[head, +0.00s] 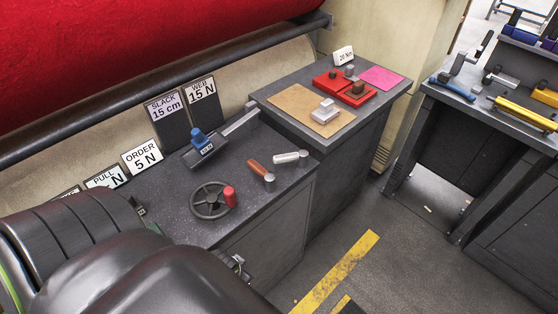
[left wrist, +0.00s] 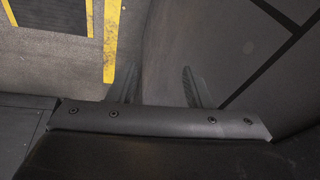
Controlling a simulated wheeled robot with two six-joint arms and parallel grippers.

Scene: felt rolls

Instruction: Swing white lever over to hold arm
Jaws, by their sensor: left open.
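I cannot tell which part is the hold arm. My left gripper (left wrist: 160,87) is open in the left wrist view, with nothing between its fingers and floor below. It is apart from the levers. My right gripper does not show.
A black handwheel with a red knob (head: 212,200) sits front left of the levers. Signs stand along the back, below the red roll (head: 140,50). A side cabinet carries a tan pad (head: 300,105) and red blocks.

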